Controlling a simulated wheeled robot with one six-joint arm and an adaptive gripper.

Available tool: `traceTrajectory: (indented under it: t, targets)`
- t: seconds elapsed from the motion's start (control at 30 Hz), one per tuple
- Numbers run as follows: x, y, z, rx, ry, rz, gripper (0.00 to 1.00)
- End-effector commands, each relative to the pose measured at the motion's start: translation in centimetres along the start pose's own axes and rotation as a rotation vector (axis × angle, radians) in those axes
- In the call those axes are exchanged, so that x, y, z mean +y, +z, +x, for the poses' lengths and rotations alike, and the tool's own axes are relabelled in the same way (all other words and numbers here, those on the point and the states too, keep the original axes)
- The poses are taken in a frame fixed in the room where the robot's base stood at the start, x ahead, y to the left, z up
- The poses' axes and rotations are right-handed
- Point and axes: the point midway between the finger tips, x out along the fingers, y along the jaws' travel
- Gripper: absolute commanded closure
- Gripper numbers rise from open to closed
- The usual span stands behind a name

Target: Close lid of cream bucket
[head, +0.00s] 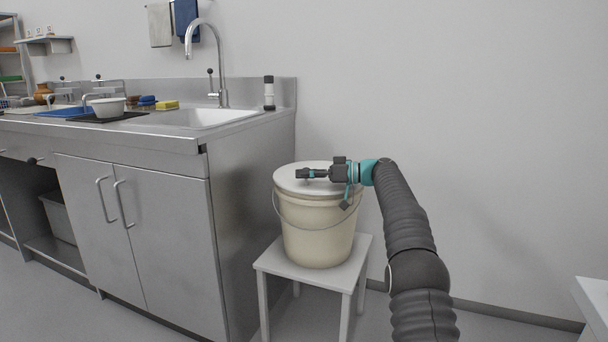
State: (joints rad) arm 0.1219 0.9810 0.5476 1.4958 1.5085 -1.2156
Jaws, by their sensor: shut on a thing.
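The cream bucket (318,232) stands upright on a small white stool, its wire handle hanging down the front. The white lid (312,187) lies over the bucket's mouth and looks about level. I cannot tell from here whether its rim is pressed down all around. My gripper (304,174) reaches in from the right, lying nearly flat just over the top of the lid. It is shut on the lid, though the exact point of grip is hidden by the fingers.
The white stool (346,272) stands close beside the steel sink cabinet (250,200). The counter holds a white bowl (108,107), a yellow sponge (167,105) and a tap (222,70). The wall is close behind the bucket. A white table corner (597,300) shows at the lower right.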

Motion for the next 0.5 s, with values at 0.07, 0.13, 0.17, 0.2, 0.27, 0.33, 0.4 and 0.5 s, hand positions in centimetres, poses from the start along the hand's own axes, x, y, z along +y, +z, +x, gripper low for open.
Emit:
traceTrajectory:
  t: [0.07,0.13,0.17,0.2,0.27,0.33,0.4,0.5]
  targets:
    - [0.5,0.4,-0.6,-0.002,0.009,0.007,1.0]
    - [0.4,0.5,-0.4,-0.003,0.008,0.007,1.0]
    - [0.4,0.5,-0.4,-0.003,0.007,0.008,0.65]
    - [0.4,0.5,-0.3,-0.004,0.006,0.008,0.55]
    - [0.3,0.5,-0.1,-0.004,0.004,0.008,0.41]
    - [0.1,0.5,0.3,-0.005,-0.002,0.007,0.41]
    - [-0.1,0.4,0.8,-0.007,-0.008,0.006,0.41]
    - [-0.2,0.4,1.2,-0.008,-0.012,0.005,0.41]
